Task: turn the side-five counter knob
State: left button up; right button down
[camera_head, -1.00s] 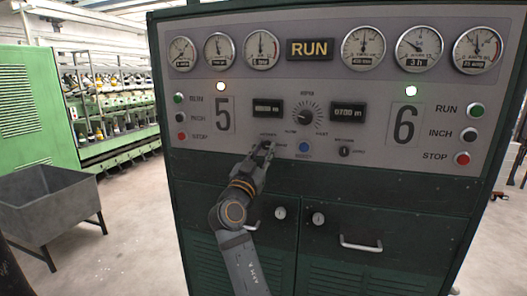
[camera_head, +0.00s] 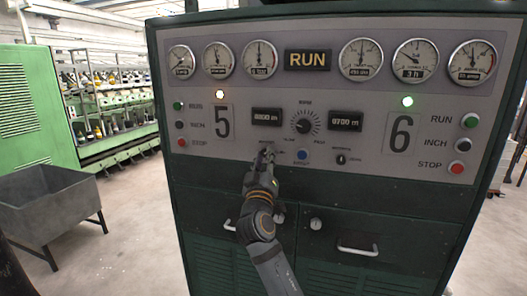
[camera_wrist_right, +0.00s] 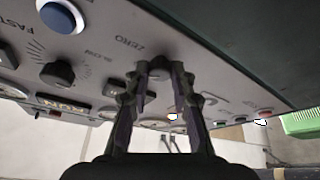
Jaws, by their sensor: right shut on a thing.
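The control panel (camera_head: 262,181) carries the side-five counter (camera_head: 267,117), a small dark display beside the large "5". The side-five counter knob sits below that display, and my fingers hide most of it in the head view. My right gripper (camera_head: 266,153) reaches up from below to the panel and is shut on the knob. In the right wrist view the two dark fingers of the gripper (camera_wrist_right: 160,70) close in at the panel face, with the word "ZERO" beside them. My left gripper is not in view.
Right of my gripper are a blue button (camera_head: 302,155) and the side-six counter knob (camera_head: 341,159). Above them is a large speed dial (camera_head: 304,122). Cabinet handles (camera_head: 357,249) stick out below the panel. A grey bin (camera_head: 48,205) stands at the left on open floor.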

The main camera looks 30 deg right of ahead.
jog(key=shift+s+d+r+n+y+p, duration=0.15)
jog(key=shift+n+y+p, duration=0.7)
jog(key=shift+n+p, duration=1.35)
jog(key=shift+a+r+n+y+p, duration=0.1)
jog(key=shift+n+y+p, duration=0.8)
jog(key=shift+n+p, duration=1.25)
jog(key=shift+s+d+r+n+y+p, duration=0.15)
jog(key=shift+n+y+p, duration=0.7)
jog(key=shift+n+p, duration=1.3)
jog(key=shift+w+a+m+p, duration=0.1)
jog(key=shift+m+p, duration=0.3)
jog(key=shift+p, duration=0.05)
jog(key=c, duration=1.1)
grip_release()
jog(key=shift+f, duration=0.1)
jog(key=shift+c, duration=0.2)
jog(key=v, duration=1.2)
